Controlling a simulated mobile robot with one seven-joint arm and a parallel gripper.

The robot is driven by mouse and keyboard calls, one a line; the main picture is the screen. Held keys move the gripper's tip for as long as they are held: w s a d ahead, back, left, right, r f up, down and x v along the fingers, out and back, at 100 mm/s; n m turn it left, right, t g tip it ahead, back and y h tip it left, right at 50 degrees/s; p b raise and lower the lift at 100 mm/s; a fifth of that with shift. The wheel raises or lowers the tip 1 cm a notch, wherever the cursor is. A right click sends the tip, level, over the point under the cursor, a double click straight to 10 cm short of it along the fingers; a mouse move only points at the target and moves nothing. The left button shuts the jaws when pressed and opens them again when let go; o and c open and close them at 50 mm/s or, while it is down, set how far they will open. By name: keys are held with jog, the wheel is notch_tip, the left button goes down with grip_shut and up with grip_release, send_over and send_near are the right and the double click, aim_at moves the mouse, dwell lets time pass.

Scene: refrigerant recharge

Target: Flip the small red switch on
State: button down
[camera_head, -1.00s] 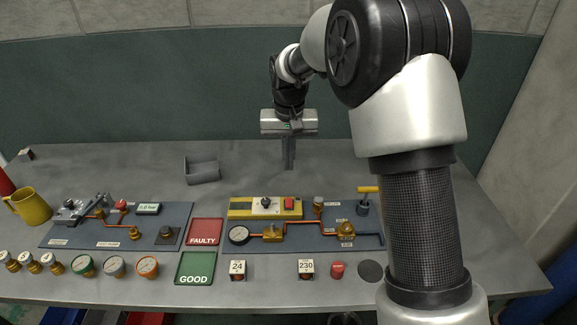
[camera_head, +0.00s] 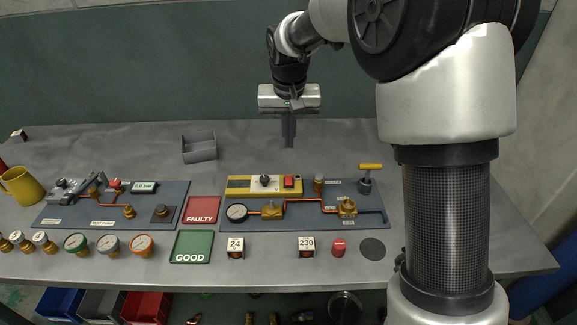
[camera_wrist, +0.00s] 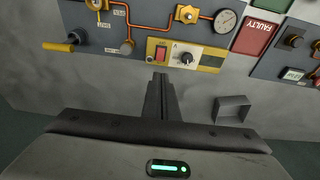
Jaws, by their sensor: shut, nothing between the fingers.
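The small red switch (camera_head: 289,183) sits at the right end of the yellow control box (camera_head: 240,186), beside a black dial (camera_head: 265,180). My gripper (camera_head: 289,145) points down behind the box, in line with the switch and apart from it in the picture. Its fingers are together with nothing between them. In the wrist view the closed fingertips (camera_wrist: 159,78) are just below the red switch (camera_wrist: 161,53) in the picture, with the dial (camera_wrist: 187,58) to its right. I cannot tell which way the switch is set.
A gauge (camera_head: 237,212), copper pipes and a yellow-handled valve (camera_head: 370,168) surround the box on the right blue board (camera_head: 290,222). A grey open bin (camera_head: 200,155) stands behind left. The FAULTY (camera_head: 202,203) and GOOD (camera_head: 191,258) mats lie left. The back table is mostly clear.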

aim_at(288, 177)
jog(key=b+x, duration=0.1)
jog(key=x, duration=1.3)
